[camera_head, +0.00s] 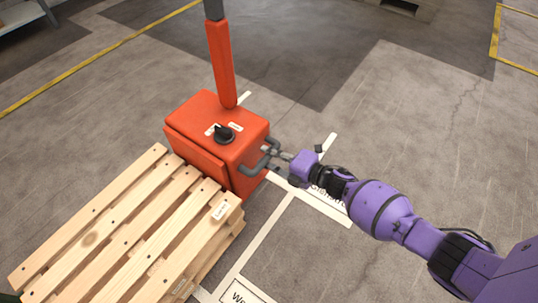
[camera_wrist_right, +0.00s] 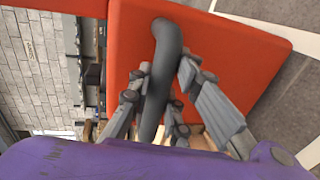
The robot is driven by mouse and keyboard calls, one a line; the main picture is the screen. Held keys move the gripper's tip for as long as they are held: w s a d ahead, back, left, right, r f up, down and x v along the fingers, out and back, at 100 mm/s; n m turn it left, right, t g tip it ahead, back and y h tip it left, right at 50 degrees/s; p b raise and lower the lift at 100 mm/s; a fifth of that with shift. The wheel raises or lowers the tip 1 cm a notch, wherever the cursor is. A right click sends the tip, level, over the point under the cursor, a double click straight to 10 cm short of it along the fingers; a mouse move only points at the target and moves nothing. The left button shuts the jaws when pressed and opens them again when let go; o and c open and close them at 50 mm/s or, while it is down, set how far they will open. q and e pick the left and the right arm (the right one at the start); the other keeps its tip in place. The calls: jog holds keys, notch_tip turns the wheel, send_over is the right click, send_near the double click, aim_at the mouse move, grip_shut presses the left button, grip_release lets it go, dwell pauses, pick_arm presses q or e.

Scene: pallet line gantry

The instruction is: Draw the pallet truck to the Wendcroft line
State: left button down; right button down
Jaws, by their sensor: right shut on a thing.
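The orange pallet truck (camera_head: 220,140) stands left of centre in the head view, with an upright orange mast and a black knob on top. A wooden pallet (camera_head: 130,235) sits against its near left side. A grey bar handle (camera_head: 262,160) sticks out of the truck's right side. My right gripper (camera_head: 272,155) reaches in from the right and is shut on that handle. In the right wrist view the grey handle (camera_wrist_right: 163,70) runs between the fingers, against the orange side. White floor lines with partly hidden lettering (camera_head: 240,295) lie beside the truck. My left gripper is not in view.
Yellow floor lines (camera_head: 95,58) run across the far left and the upper right. A grey shelf (camera_head: 25,15) stands at the top left corner. A dark object (camera_head: 400,6) is at the top edge. The floor right of and behind the truck is clear.

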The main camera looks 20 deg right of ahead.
jog(key=shift+d, duration=0.15)
jog(key=c, duration=1.6)
grip_release()
jog(key=shift+s, duration=0.1)
jog(key=v, duration=1.2)
